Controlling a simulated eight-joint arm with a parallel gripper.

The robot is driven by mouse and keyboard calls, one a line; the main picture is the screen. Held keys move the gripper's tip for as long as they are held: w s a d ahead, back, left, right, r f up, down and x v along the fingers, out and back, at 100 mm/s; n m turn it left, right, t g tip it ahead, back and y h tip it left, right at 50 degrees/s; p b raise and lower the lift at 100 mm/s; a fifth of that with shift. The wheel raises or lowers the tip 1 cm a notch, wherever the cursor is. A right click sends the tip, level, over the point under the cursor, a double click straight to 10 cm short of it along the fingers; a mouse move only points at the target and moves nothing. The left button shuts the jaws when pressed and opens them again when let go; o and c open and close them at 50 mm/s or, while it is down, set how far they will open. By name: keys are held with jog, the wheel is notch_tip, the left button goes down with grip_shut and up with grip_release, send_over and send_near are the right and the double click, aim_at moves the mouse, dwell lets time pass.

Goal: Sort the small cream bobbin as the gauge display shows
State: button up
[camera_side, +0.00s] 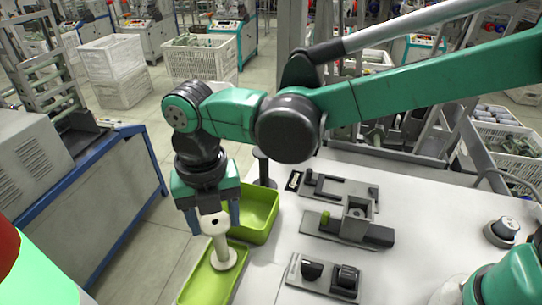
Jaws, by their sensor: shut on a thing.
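My gripper (212,217) points down at the left edge of the white table, with one blue finger on each side of the small cream bobbin (221,252). It is shut on the bobbin's upper end. The bobbin hangs nearly upright, slightly tilted, with its lower flange over the near green tray (190,293). I cannot tell whether the flange touches the tray floor. A second, deeper green tray (262,232) lies just behind, partly hidden by my gripper. A small dark panel, perhaps the gauge display (294,181), stands on the table; its reading is too small to read.
The white table (300,232) carries a grey fixture with a green knob (325,217), a plate with two black blocks (325,277) and a round button (503,230) at right. A dark post (263,168) stands behind the trays. A blue-edged bench (110,180) is at left.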

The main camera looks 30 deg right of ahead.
jog(key=o, duration=1.1)
jog(key=shift+r, duration=3.55)
jog(key=shift+d, duration=0.1)
